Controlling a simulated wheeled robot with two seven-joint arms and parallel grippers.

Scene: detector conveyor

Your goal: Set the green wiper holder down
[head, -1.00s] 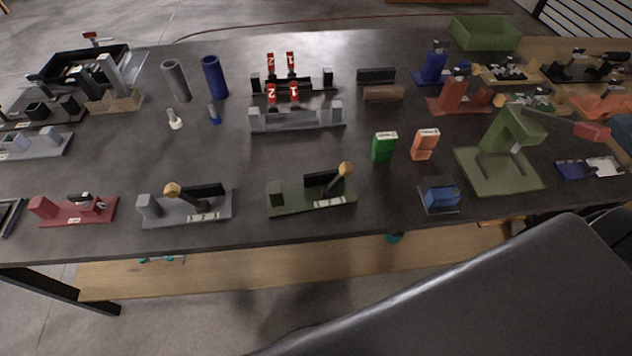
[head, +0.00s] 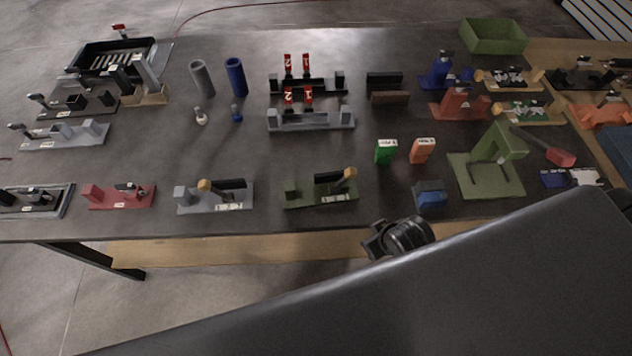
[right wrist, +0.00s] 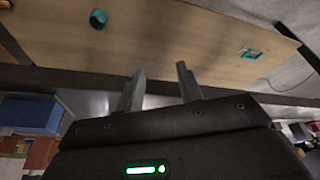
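An olive-green stand with a flat base and slanted upright (head: 487,178) is at the right of the table in the head view. A rod with a red end (head: 560,158) reaches right from near its top. It looks like the green wiper holder and rests on the table. A small bright green block (head: 385,153) with a white label stands to its left. My right gripper (right wrist: 158,82) is open and empty in the right wrist view, near the wooden shelf below the table. A black part, probably of my arm, shows at the table's front edge in the head view. My left gripper is out of view.
An orange block (head: 423,151) and a blue block (head: 430,194) stand near the green stand. Several fixtures line the front edge, including a dark green one with a lever (head: 320,194). A large dark panel fills the lower right. The table middle has bare room.

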